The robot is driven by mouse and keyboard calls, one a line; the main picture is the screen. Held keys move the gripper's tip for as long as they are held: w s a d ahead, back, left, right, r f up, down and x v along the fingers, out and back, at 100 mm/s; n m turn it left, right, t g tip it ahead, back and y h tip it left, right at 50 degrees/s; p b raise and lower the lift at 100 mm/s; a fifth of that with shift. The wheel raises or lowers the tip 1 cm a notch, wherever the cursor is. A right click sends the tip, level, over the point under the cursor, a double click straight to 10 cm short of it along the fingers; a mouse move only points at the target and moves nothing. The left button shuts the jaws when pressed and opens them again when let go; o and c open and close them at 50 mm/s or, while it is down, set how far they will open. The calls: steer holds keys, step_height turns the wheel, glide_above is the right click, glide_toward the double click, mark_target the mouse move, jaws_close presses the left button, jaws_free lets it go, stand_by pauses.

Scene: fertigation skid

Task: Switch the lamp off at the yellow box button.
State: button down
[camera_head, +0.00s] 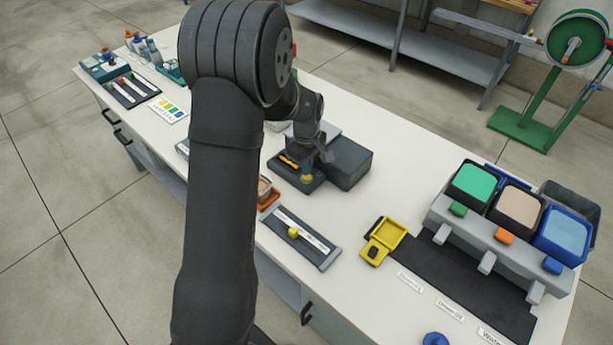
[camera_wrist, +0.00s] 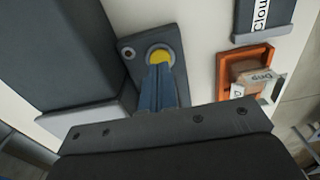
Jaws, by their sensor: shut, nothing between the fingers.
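In the head view the button (camera_head: 307,178) shows at the near right part of the same dark box (camera_head: 313,187). My gripper (camera_wrist: 158,70) is shut and empty, its fingertips right over the button and hiding part of it. I cannot tell whether they touch it. In the head view my gripper (camera_head: 312,167) points down at the button. A separate yellow unit (camera_head: 390,233) with dark parts stands further right. I cannot make out a lit lamp.
A larger dark box (camera_head: 348,163) stands right beside the button box. An orange tray (camera_wrist: 223,80) holding a brown labelled item lies close by. A slider panel (camera_head: 315,247) with a yellow knob is nearer the table's front edge. Coloured bins (camera_head: 472,182) stand at the right.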

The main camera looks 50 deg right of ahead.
steer(key=shift+r, duration=2.6)
steer(key=shift+f, duration=3.55)
steer(key=shift+r, duration=0.2)
steer(key=s+a+r, duration=0.1)
steer(key=a+r, duration=0.3)
steer(key=r, duration=0.3)
steer(key=s+a+r, duration=0.1)
steer(key=a+r, duration=0.2)
steer(key=r, duration=0.4)
steer(key=shift+a, duration=0.35)
steer(key=shift+d+f, duration=0.1)
steer(key=shift+f, duration=0.05)
